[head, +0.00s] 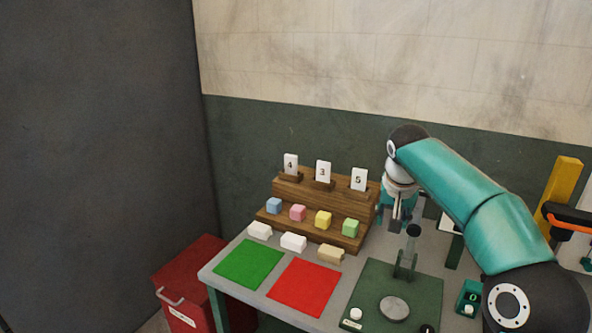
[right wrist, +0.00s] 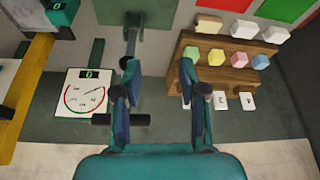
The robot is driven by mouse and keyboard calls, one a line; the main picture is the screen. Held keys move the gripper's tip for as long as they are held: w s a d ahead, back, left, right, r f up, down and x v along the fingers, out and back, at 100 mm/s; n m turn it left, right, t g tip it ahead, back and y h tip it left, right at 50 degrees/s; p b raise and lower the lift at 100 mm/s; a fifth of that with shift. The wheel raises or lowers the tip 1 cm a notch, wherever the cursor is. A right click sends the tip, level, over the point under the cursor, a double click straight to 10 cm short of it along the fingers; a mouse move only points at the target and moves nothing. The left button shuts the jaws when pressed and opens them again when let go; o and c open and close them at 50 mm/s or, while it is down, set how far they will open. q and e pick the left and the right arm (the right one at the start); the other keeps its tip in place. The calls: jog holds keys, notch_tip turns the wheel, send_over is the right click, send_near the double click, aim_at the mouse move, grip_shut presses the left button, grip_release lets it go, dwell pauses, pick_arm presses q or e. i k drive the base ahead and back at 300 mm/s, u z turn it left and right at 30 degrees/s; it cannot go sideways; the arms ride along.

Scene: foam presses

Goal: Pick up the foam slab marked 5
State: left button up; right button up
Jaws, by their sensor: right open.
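The white slab marked 5 (head: 359,180) stands upright at the right end of the top step of a wooden stepped rack (head: 318,203). In the right wrist view it is mostly hidden behind a finger. Similar white slabs marked 3 (head: 323,171) and 4 (head: 290,164) stand to its left; they also show in the right wrist view, 3 (right wrist: 220,101) and 4 (right wrist: 247,101). My right gripper (head: 397,220) hangs just right of the rack, fingers down. In the right wrist view my right gripper (right wrist: 160,97) is open and empty. My left gripper is out of view.
Several coloured cubes, one yellow (head: 323,220), sit on the lower step. Two white blocks and a tan block (head: 330,253) lie in front. Green (head: 249,263) and red mats (head: 304,287) lie nearer. A press (head: 394,308) stands right of them. A dial gauge (right wrist: 85,92) shows in the wrist view.

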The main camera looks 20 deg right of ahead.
aim_at(359, 176)
jog(key=u, duration=0.05)
jog(key=i, duration=1.55)
jog(key=z, duration=0.45)
